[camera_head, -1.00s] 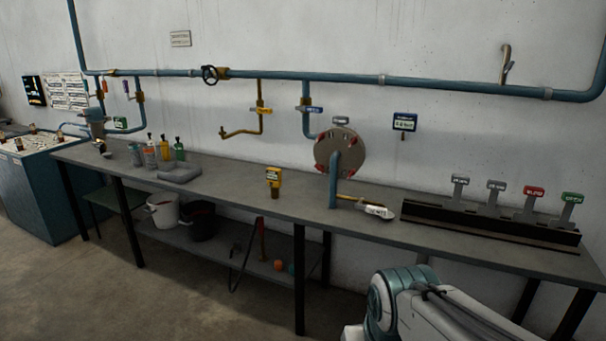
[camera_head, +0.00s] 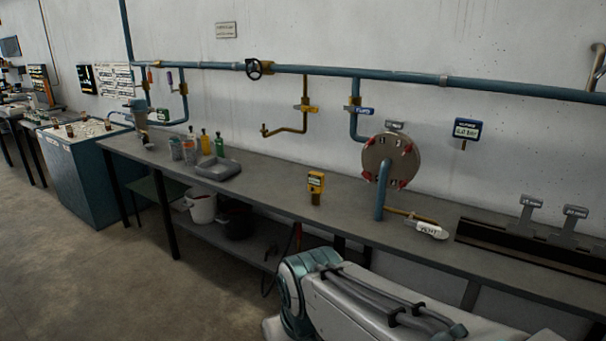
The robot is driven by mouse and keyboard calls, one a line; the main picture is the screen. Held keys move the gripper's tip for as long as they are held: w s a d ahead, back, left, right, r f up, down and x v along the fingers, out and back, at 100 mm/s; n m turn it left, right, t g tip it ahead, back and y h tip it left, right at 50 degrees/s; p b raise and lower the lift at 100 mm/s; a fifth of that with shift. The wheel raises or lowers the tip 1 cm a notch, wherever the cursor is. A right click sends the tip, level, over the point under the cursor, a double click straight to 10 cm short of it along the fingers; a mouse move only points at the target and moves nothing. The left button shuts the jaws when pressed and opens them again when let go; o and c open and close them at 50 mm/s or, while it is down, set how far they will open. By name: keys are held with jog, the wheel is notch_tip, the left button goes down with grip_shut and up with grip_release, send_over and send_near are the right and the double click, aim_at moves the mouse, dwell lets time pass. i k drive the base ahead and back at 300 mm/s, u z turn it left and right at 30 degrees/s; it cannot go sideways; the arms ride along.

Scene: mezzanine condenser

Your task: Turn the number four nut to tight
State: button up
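A round grey-brown flange plate (camera_head: 399,150) stands at the back of the long workbench, below the blue wall pipe. It carries several red nuts near its rim, with small number labels beside them. The labels are too small to read with certainty, so I cannot tell which nut is number four. A blue pipe (camera_head: 381,190) rises from the bench in front of the plate. My white and teal arm reaches in at the bottom right, well short of the flange. My gripper is not in view.
A yellow meter (camera_head: 316,186) stands on the bench (camera_head: 270,200). A grey tray (camera_head: 217,168) and bottles (camera_head: 205,143) are further left. A dark rack (camera_head: 520,240) with tagged posts is at the right. Floor at left is clear.

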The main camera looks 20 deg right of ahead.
aim_at(367, 175)
jog(key=z, duration=0.1)
jog(key=i, duration=0.6)
jog(key=z, duration=0.75)
jog(key=i, duration=0.4)
jog(key=z, duration=0.4)
